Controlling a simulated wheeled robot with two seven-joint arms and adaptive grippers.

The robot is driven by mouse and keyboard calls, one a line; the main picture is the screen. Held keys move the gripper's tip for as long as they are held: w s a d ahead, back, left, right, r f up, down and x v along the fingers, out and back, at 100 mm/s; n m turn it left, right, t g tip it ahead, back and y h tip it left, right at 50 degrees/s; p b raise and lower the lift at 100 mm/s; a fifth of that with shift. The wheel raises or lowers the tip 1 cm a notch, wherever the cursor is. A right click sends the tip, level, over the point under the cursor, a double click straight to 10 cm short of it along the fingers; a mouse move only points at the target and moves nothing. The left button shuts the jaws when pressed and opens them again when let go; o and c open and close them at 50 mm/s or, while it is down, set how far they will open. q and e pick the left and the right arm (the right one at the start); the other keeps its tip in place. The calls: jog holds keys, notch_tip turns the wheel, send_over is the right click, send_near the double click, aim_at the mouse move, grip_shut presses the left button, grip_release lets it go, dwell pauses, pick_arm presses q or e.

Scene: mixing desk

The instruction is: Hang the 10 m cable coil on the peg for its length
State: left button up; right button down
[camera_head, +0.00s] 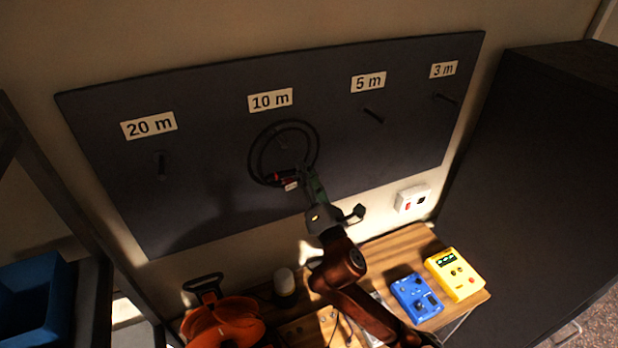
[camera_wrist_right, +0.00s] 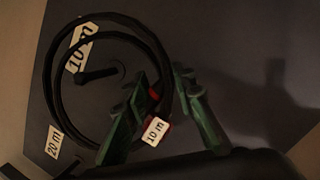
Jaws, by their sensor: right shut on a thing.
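The black cable coil (camera_head: 252,150) is in front of the dark pegboard, below the "10 m" label (camera_head: 270,99). My right gripper (camera_head: 306,180) is shut on the lower right of the coil, by its red band. A white "10 m" tag (camera_wrist_right: 155,131) hangs there in the right wrist view. The 10 m peg (camera_head: 283,142) shows inside the coil's ring, and also in the wrist view (camera_wrist_right: 97,75). I cannot tell whether the peg passes through the ring or lies behind it. The green fingers (camera_wrist_right: 160,105) flank the coil's edge. My left gripper is not in view.
The pegboard (camera_head: 215,205) also has bare pegs under 20 m (camera_head: 161,165), 5 m (camera_head: 374,115) and 3 m (camera_head: 446,98). Below, the wooden desk holds an orange reel (camera_head: 225,322), a blue box (camera_head: 416,298) and a yellow box (camera_head: 455,274). A dark cabinet stands at right.

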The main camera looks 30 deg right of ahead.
jog(key=w, duration=0.1)
jog(key=w+f+b, duration=0.1)
jog(key=w, duration=0.1)
jog(key=w+b, duration=0.1)
jog(key=w, duration=0.1)
jog(key=shift+w+d+f, duration=0.1)
jog(key=shift+w+f, duration=0.05)
jog(key=shift+f, duration=0.1)
dwell(0.5)
jog(key=shift+f, duration=0.15)
dwell(0.5)
jog(key=c, duration=1.7)
grip_release()
jog(key=shift+w, duration=0.15)
jog(key=shift+o, duration=0.8)
jog(key=o, duration=0.3)
jog(key=shift+f, duration=0.1)
jog(key=o, duration=1.2)
